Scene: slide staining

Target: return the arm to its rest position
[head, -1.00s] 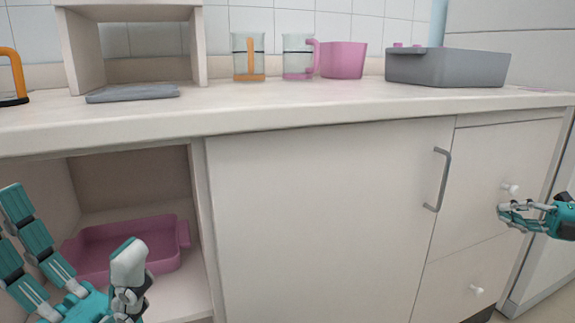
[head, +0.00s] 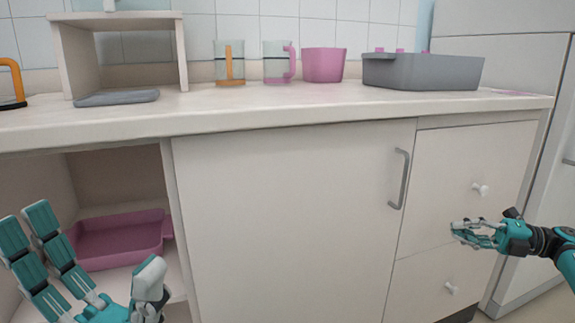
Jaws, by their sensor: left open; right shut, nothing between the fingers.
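My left gripper (head: 95,255) is open, with its fingers spread, at the lower left in front of the open cabinet compartment. I see nothing in it. My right gripper (head: 468,231) is shut and empty, in front of the drawers at the right. Its fingertips appear near the upper drawer's white knob (head: 480,190), a little below and left of it in the picture; I cannot tell the gap in depth.
A pink tray (head: 120,238) sits in the open compartment. On the counter (head: 300,112) stand a clear mug with an orange handle (head: 230,65), one with a pink handle (head: 276,65), a pink tub (head: 323,65) and a grey box (head: 425,72). A cabinet handle (head: 400,178) sticks out.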

